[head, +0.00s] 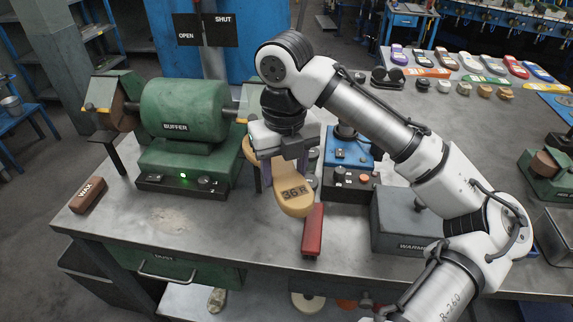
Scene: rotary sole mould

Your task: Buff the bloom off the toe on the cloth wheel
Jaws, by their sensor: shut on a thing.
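The green buffer (185,112) stands on the left of the bench, with a small green light lit on its base. A brown wheel (121,108) shows at its left end under a green guard. Its right end is largely hidden behind my arm, so I cannot make out the wheel there. My gripper (289,170) is shut on a tan sole (294,203) marked 36, just right of the buffer. The marked end points toward the front of the bench. The other end reaches back left beneath the gripper, close to the buffer's right end; I cannot tell whether it touches anything.
A brown wax block (88,195) lies at the bench's left edge. A red bar (313,230) lies below the sole. A blue machine (347,150) and a grey warmer box (405,222) stand to the right. Several coloured soles lie at the back right. Bare bench lies before the buffer.

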